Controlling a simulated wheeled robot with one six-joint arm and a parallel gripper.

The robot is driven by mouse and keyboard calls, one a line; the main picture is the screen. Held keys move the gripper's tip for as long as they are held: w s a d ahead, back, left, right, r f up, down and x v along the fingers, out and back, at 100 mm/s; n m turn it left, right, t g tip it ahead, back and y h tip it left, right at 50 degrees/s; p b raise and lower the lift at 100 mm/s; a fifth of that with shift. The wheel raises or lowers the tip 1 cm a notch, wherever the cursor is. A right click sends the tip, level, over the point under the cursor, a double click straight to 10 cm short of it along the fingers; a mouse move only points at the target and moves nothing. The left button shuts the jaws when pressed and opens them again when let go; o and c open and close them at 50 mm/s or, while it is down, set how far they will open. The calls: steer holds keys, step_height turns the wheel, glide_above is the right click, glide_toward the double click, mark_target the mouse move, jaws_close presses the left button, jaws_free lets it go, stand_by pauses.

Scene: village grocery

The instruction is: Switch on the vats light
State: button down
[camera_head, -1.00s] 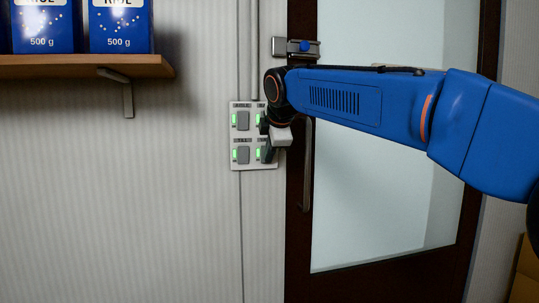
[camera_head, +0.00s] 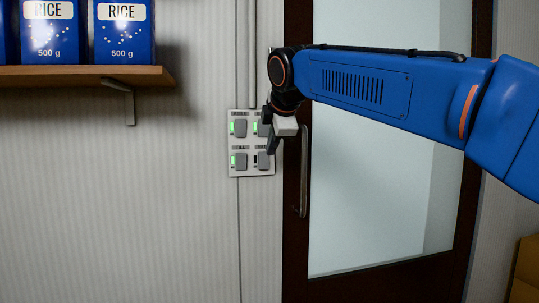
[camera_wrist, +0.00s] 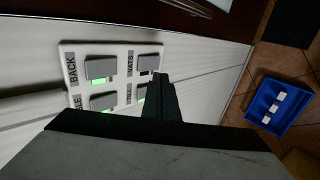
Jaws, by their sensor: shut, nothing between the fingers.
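A pale switch panel (camera_head: 238,172) with two rows of two grey rockers is on the wall beside the door frame. In the wrist view it (camera_wrist: 75,75) appears turned, with readable labels BACK and VATS. The VATS switch (camera_wrist: 148,63) is the lower right one in the head view (camera_head: 263,161); its lamp is dark. The BACK switch (camera_wrist: 100,67) and the two others have green lamps. My gripper (camera_head: 270,148) is shut and empty, its fingertips (camera_wrist: 160,80) close in front of the panel near the VATS switch. I cannot tell whether they touch it.
A glazed door (camera_head: 365,190) with a vertical handle (camera_head: 304,170) is right of the panel, behind my arm. A wooden shelf (camera_head: 80,76) with blue rice packs (camera_head: 124,30) is at upper left. A blue crate (camera_wrist: 278,104) is on the floor.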

steer(key=v, duration=0.6)
steer(key=shift+s, duration=0.1)
steer(key=shift+s+f, duration=0.2)
steer(key=shift+f, duration=0.75)
